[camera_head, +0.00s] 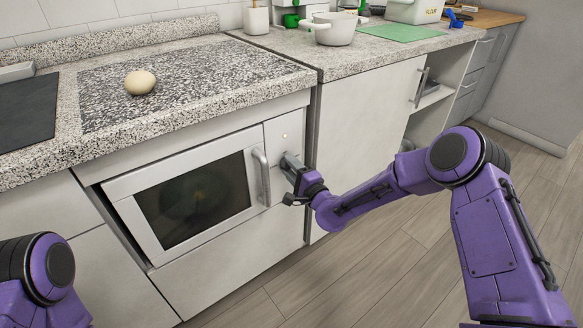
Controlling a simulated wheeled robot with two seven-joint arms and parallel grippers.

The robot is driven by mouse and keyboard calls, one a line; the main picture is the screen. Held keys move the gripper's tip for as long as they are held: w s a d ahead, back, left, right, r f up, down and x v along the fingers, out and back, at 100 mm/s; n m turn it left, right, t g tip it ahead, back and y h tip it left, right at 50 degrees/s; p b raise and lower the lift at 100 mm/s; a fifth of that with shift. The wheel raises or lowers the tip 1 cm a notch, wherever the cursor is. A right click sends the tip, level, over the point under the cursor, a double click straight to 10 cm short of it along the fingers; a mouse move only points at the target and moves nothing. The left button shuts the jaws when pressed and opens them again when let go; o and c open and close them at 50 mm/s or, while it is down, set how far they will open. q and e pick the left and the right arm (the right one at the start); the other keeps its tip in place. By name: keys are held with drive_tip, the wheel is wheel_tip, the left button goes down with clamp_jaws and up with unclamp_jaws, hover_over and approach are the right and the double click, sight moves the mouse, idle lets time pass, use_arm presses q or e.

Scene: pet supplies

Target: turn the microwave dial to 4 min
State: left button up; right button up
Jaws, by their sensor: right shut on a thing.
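The white microwave (128,216) is built in under the granite counter, with a dark window and a curved handle (262,176) on the right of its door. The door looks closed. My right gripper (289,165) is at the control panel (279,132), just right of the handle. It is shut on the dial, which is mostly hidden by the gripper. The dial's markings and setting cannot be read. Only a purple joint of my left arm shows at the lower left; the left gripper is out of view.
A round pale bun-like object (140,82) lies on the speckled counter (185,85). A white pot (333,28), a green board (402,33) and a flour container (414,10) are on the right counter. The wooden floor (370,270) in front is clear.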

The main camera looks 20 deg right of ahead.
drive_tip(key=shift+d+r+m+h, duration=0.1)
drive_tip(key=shift+m+h, duration=0.1)
drive_tip(key=shift+m, duration=1.7)
drive_tip(key=shift+d+r+m+h, duration=0.1)
drive_tip(key=shift+m+h, duration=0.1)
drive_tip(key=shift+m, duration=1.7)
drive_tip(key=o, duration=1.1)
drive_tip(key=shift+c, duration=0.2)
drive_tip(key=shift+a, duration=0.1)
drive_tip(key=v, duration=1)
drive_tip(key=shift+s+p, duration=0.25)
drive_tip(key=shift+p, duration=0.1)
